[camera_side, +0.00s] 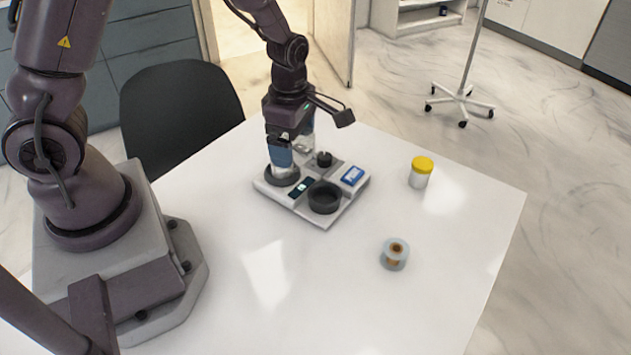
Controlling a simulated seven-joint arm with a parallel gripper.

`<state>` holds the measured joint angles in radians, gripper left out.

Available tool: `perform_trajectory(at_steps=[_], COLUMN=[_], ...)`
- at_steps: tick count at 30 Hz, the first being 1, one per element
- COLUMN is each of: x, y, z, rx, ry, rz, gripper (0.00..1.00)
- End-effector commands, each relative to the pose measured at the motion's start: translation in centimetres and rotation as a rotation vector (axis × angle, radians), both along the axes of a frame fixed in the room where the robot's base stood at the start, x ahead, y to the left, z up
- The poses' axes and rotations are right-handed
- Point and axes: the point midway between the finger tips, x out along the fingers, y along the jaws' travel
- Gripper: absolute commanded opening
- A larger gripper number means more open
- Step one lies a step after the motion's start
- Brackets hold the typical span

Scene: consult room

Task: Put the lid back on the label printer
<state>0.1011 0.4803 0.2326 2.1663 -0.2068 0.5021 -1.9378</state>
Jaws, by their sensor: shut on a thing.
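The label printer (338,213) is a pale, flat unit on the white table, with an open black round well (325,198), a small dark display and a blue label panel. A dark grey round disc (272,178), which looks like the lid, is at the printer's left corner. My gripper (291,160) points down over that corner and is shut on what appears to be this disc. The near finger, with a blue band, hides part of it. I cannot tell whether the disc touches the printer.
A black knob-like part (324,159) stands at the printer's back. A label roll (395,252) lies on the table at front right. A white jar with a yellow cap (421,172) stands at the right. The table (350,310) is clear in front. A dark chair (180,105) stands behind the table.

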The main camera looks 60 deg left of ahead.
Motion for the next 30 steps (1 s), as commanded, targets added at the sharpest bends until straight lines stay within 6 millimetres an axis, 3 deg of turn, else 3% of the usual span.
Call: perform_trajectory(at_steps=[1,3,6,13,30], x=[-0.1,-0.3,-0.3,-0.4,-0.4], y=[1.7,3.4,4.8,4.6,4.5], z=[0.1,0.3,0.5,-0.4,-5.3], rx=[-0.001,-0.002,-0.005,-0.011,-0.011], ry=[-0.001,0.001,0.001,0.012,0.012], rz=[0.069,0.145,0.23,0.269,0.265], gripper=[0.67,0.67,0.67,0.67,0.67])
